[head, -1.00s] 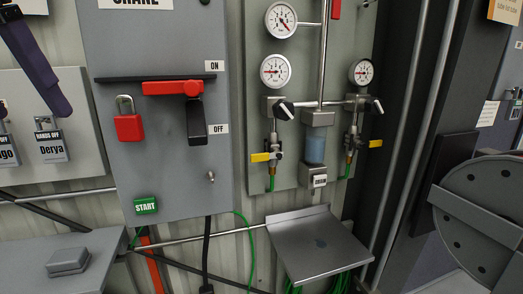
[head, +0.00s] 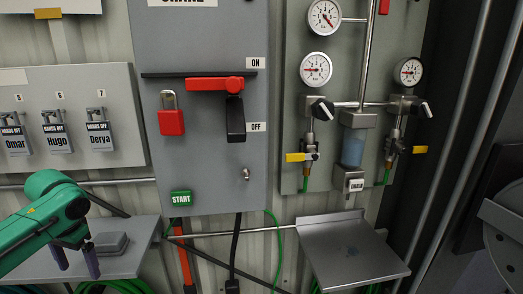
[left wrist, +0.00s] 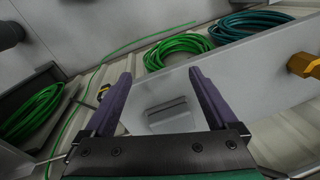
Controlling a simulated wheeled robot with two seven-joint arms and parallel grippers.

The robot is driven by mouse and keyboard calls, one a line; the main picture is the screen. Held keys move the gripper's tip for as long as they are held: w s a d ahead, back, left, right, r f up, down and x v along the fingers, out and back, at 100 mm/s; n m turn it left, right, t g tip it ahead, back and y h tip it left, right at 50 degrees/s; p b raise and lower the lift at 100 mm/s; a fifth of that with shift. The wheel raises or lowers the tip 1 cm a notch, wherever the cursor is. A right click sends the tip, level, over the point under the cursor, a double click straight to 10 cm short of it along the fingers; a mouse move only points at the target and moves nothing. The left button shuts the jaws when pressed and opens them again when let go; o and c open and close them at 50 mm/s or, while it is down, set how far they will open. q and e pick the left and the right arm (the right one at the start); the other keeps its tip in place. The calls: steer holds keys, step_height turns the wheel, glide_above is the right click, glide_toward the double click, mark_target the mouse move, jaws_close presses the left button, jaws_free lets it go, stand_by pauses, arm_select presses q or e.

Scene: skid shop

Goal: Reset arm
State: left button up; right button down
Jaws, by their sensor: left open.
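My left gripper (head: 77,265) is at the lower left of the head view, on a green arm, with its dark purple fingers pointing down by the left grey shelf (head: 135,262). In the left wrist view its two fingers (left wrist: 160,95) are spread wide with nothing between them. A small grey block (head: 110,243) lies on that shelf, just right of the gripper in the head view; it also shows beyond the fingers in the left wrist view (left wrist: 168,112). My right gripper is in neither view.
Named padlocks (head: 57,133) hang at left. Gauges and yellow-handled valves (head: 301,157) are at right, above an empty tilted shelf (head: 350,250). Green hoses (left wrist: 178,48) lie coiled below.

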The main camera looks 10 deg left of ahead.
arm_select(q)
steer(key=s+d+f+m, duration=0.1)
steer(key=s+d+f, duration=0.3)
steer(key=f, duration=0.6)
steer(key=s+d+f+m, duration=0.1)
steer(key=d+f+m, duration=0.1)
steer(key=d+f, duration=0.65)
steer(key=s+d+f+t+h, duration=0.1)
steer(key=s+d+f+t, duration=0.1)
steer(key=d, duration=0.5)
steer(key=s+d+f+t+h, duration=0.1)
steer(key=d, duration=0.6)
step_height(320, 180, down, 26)
steer(key=s+g+b, duration=0.1)
steer(key=s+b, duration=0.1)
steer(key=b, duration=0.4)
steer(key=s+a+f+b, duration=0.1)
steer(key=s+f+b, duration=0.1)
steer(key=s+f, duration=0.7)
steer(key=s+a+f+g+b, duration=0.1)
steer(key=s+a+f+b, duration=0.1)
steer(key=s+f, duration=0.6)
step_height(320, 180, down, 5)
steer(key=shift+s+r+b, duration=0.2)
steer(key=shift+s+b, duration=0.15)
steer(key=shift+b, duration=0.4)
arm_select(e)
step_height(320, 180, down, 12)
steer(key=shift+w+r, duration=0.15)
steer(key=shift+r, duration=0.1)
